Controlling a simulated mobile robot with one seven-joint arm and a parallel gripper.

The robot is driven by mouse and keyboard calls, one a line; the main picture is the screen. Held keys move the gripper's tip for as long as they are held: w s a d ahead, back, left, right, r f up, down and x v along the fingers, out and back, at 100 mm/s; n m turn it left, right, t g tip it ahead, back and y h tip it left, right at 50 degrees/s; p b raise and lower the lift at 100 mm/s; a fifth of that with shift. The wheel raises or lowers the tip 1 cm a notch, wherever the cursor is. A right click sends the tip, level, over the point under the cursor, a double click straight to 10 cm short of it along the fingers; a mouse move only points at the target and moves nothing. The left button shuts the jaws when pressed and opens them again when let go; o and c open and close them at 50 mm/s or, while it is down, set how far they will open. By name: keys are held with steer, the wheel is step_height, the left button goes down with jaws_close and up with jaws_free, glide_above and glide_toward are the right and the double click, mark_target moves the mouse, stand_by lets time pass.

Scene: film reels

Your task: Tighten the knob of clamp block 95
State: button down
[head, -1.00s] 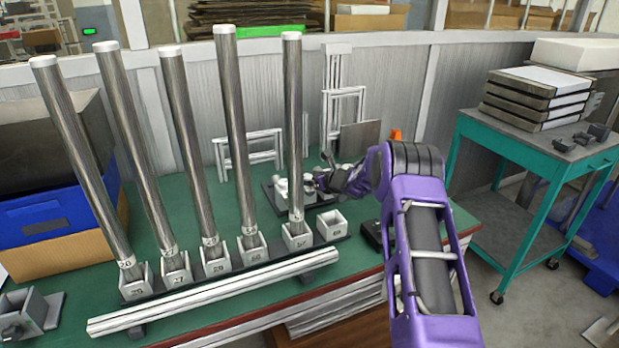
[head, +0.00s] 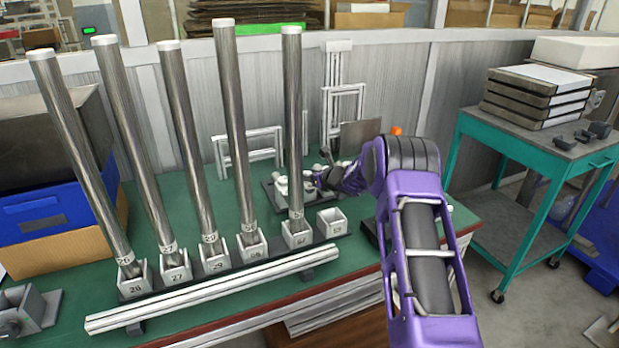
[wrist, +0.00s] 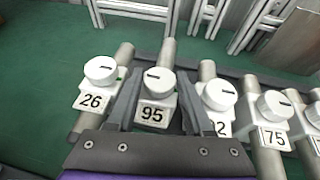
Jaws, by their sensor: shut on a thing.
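Clamp block 95 (wrist: 153,112) is a white block with a black "95" label, in the middle of the wrist view, on a short grey rod. Its round white knob (wrist: 157,82) has a dark slot mark lying nearly crosswise. My gripper (wrist: 153,80) has its two grey fingers on either side of this knob, shut on it. In the head view my gripper (head: 312,180) reaches the dark clamp base (head: 270,190) at the back of the green table, and the purple arm partly hides the blocks there.
Clamp block 26 (wrist: 91,101) stands close on the left, and a block with a partly hidden label (wrist: 218,122) close on the right. Block 75 (wrist: 272,136) is farther right. Tall metal tubes (head: 292,120) stand in numbered sockets to the left of the arm.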

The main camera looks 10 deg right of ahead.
steer(key=shift+s+a+m+t+h+b, duration=0.1)
steer(key=shift+a+m+t+h+b, duration=0.1)
steer(key=shift+m+h+b, duration=0.25)
steer(key=shift+a+m+t+h+b, duration=0.2)
steer(key=shift+m+h+b, duration=0.1)
steer(key=shift+m+h, duration=0.2)
steer(key=shift+f+m+h, duration=0.2)
steer(key=shift+m+h, duration=0.65)
steer(key=shift+h, duration=0.2)
steer(key=shift+r+h, duration=0.1)
steer(key=shift+h, duration=0.2)
steer(key=shift+m, duration=0.3)
steer(key=shift+c, duration=1.5)
jaws_free()
steer(key=shift+d+r, duration=0.1)
steer(key=v, duration=0.7)
steer(key=shift+s, duration=0.35)
